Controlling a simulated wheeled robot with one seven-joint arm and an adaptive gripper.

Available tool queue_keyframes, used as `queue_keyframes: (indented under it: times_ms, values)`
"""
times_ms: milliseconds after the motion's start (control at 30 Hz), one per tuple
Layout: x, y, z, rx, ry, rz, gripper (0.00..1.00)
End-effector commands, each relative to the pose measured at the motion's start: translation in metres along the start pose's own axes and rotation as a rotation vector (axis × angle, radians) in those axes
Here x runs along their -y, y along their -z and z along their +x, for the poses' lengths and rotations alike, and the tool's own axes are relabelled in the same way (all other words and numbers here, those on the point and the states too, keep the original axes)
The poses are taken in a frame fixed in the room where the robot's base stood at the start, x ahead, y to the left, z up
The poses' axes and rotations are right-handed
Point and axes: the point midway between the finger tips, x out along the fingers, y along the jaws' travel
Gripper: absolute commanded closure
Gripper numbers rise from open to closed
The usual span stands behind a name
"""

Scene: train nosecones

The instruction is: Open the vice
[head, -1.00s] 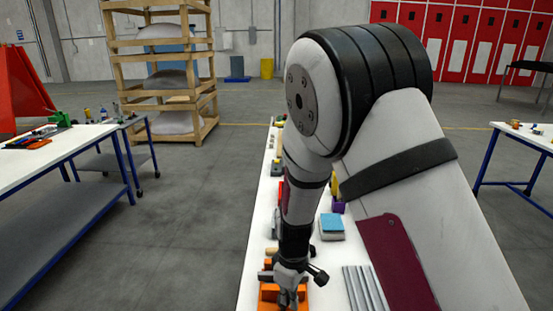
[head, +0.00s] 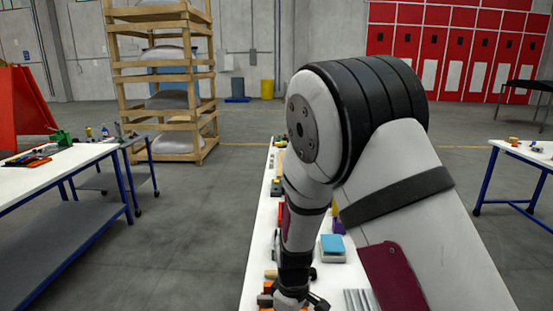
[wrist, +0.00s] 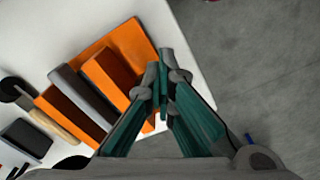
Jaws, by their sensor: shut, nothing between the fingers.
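The vice lies on the white workbench, with its orange body (wrist: 127,45) and a long grey bar (wrist: 84,97) between orange blocks in the wrist view. A wooden handle (wrist: 52,122) shows at its left side. I cannot tell how wide its jaws stand. In the head view only a bit of its orange (head: 265,300) shows at the bottom edge. My gripper (wrist: 160,80) is shut and empty. Its fingertips appear over the right end of the vice, near the bench edge; I cannot tell whether they touch it. In the head view my wrist hides most of this.
The white bench (head: 256,250) runs away from me, with a blue-topped box (head: 332,246) and grey metal bars (head: 359,300) on it. A dark block (wrist: 26,135) lies left of the vice. Open floor lies left of the bench, before another table (head: 50,180).

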Motion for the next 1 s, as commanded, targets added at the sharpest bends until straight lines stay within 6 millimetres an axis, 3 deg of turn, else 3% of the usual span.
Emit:
queue_keyframes:
  times_ms: [33,1000]
  values:
    - [0.000,-0.001,0.008,0.006,0.002,-0.001,1.00]
    - [-0.027,-0.003,0.008,0.005,-0.005,0.008,1.00]
